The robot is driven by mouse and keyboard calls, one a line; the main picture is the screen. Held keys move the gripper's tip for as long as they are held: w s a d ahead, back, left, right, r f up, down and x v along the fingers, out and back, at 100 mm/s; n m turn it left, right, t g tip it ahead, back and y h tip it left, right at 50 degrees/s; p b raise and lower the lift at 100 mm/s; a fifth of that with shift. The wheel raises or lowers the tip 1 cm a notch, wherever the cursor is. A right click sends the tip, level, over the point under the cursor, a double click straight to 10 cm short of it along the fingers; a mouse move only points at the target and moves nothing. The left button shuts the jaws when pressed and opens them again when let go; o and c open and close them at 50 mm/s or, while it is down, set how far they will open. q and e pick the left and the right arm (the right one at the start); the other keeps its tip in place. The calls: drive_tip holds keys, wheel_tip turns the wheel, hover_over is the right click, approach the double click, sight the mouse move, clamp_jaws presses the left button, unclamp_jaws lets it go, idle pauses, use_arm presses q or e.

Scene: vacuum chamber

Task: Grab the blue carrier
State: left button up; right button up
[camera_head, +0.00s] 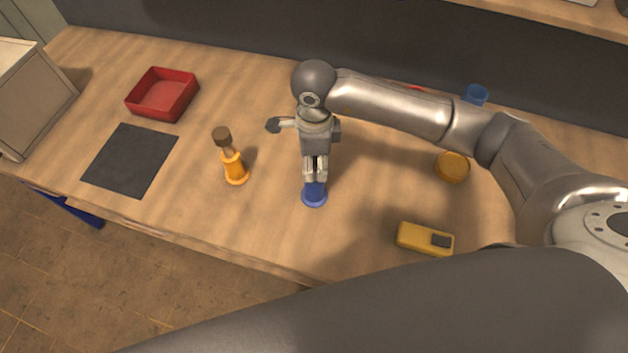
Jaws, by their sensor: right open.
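The blue carrier (314,198) stands on the wooden worktop near its front edge, in the middle of the head view. It has a round blue base; its upper part is hidden by my right gripper. My right gripper (315,178) points down right at the blue carrier, with its fingertips at the carrier's upper part. The fingers are open, and whether they touch the carrier cannot be told. My left gripper is not in view.
An orange carrier (235,168) with a brown top stands to the left. A red tray (163,95) and a black mat (130,160) lie farther left. A yellow device (425,239), an orange round object (452,167) and a blue cup (475,95) are to the right.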

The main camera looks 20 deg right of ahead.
sight(314, 179)
wheel_tip(314, 179, down, 3)
drive_tip(key=shift+f+p, duration=0.1)
drive_tip(key=shift+p, duration=0.55)
drive_tip(key=shift+f, duration=0.35)
drive_tip(key=shift+c, duration=0.5)
drive_tip(key=c, duration=0.7)
clamp_jaws()
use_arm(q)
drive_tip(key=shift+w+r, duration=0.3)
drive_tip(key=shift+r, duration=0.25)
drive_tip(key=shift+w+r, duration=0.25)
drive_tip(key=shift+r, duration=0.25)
